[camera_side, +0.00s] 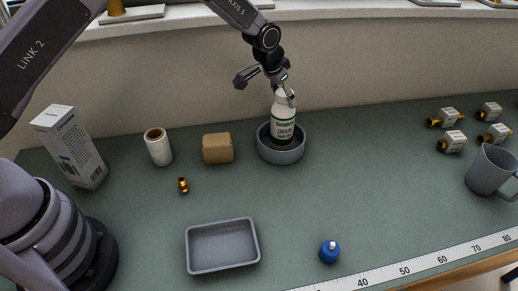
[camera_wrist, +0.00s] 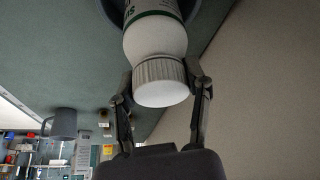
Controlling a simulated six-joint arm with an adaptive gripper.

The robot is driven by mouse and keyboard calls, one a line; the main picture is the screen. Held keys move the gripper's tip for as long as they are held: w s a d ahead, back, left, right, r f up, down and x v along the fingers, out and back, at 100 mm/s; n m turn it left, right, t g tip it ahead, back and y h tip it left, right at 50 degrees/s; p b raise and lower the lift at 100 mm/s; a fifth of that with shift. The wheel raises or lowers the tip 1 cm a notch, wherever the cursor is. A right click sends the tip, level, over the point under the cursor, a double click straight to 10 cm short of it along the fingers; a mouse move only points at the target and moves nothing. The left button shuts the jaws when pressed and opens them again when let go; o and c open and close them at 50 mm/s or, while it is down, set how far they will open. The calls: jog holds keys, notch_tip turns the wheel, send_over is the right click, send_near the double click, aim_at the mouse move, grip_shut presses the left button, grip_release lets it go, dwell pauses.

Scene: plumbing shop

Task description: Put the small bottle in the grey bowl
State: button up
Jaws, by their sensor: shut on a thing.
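The small bottle (camera_side: 282,122) is white with a dark green label and stands about upright in the grey bowl (camera_side: 283,156), at the back middle of the bench. My gripper (camera_side: 285,92) is above the bowl, at the bottle's top. In the wrist view my gripper (camera_wrist: 162,85) has a finger on each side of the white ribbed cap of the bottle (camera_wrist: 155,40) and is shut on it. The bowl's rim shows around the bottle's lower end. I cannot tell whether the bottle's base touches the bowl's floor.
A tan block (camera_side: 217,148) stands left of the bowl, with a white roll (camera_side: 158,147) and a tall box (camera_side: 70,146) further left. A grey tray (camera_side: 222,246) and a blue-based bottle (camera_side: 329,252) are in front. A mug (camera_side: 490,170) and several brass fittings are at right.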

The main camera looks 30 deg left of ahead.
jog(key=shift+f, duration=0.6)
jog(key=o, duration=1.2)
jog(key=shift+f, duration=0.1)
jog(key=s+a+r, duration=0.3)
jog(key=s+r, duration=0.2)
jog(key=r, duration=0.3)
jog(key=s+a+r+n, duration=0.1)
jog(key=s+a+r, duration=0.35)
jog(key=r, duration=0.35)
jog(key=s+a+r, duration=0.2)
jog(key=s+r, duration=0.3)
jog(key=r, duration=0.3)
jog(key=s+a+n, duration=0.1)
jog(key=s+a, duration=0.2)
jog(key=s, duration=0.6)
jog(key=s+a+r+y, duration=0.1)
jog(key=s+a, duration=0.2)
jog(key=s, duration=0.6)
jog(key=s+a+r+n+t, duration=0.1)
jog(key=s+a, duration=0.2)
jog(key=s, duration=0.6)
jog(key=shift+r+n, duration=0.25)
jog(key=shift+n, duration=0.05)
